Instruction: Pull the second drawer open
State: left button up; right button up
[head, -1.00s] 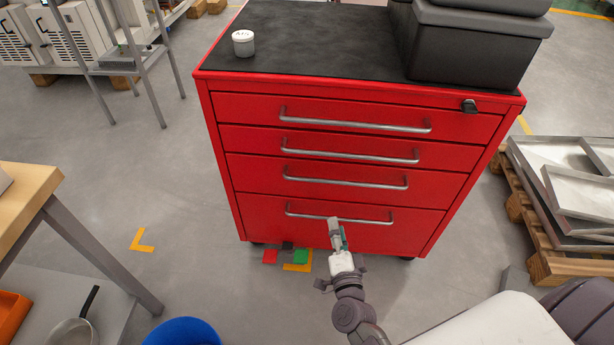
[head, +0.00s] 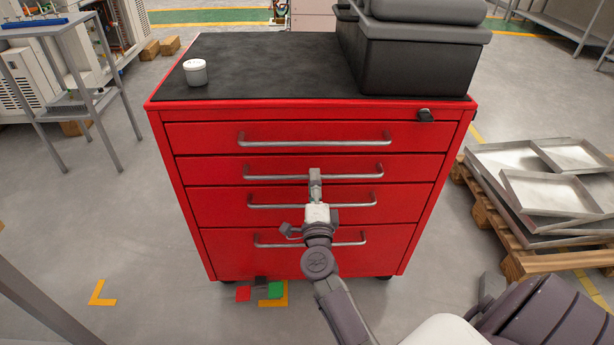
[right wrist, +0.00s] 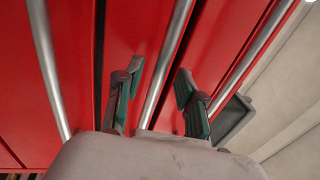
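The red drawer cabinet (head: 215,240) stands ahead with all its drawers shut. The second drawer (head: 400,166) from the top has a silver bar handle (head: 270,177). My right gripper (head: 315,175) is in front of this handle and hides part of it in the head view. In the right wrist view my right gripper (right wrist: 158,74) is open, with a silver handle bar (right wrist: 166,62) running between its two green-grey fingers; neither finger is visibly closed on it. From the head view, this bar appears to be the second drawer's handle. My left gripper is not in view.
The third drawer's handle (head: 355,204) is close below, the top one (head: 315,143) close above. A white jar (head: 195,72) and dark cases (head: 415,60) stand on top. A pallet with metal trays (head: 545,190) is at the right. Floor at the left is open.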

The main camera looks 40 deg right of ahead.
jog(key=shift+x, duration=1.2)
grip_shut()
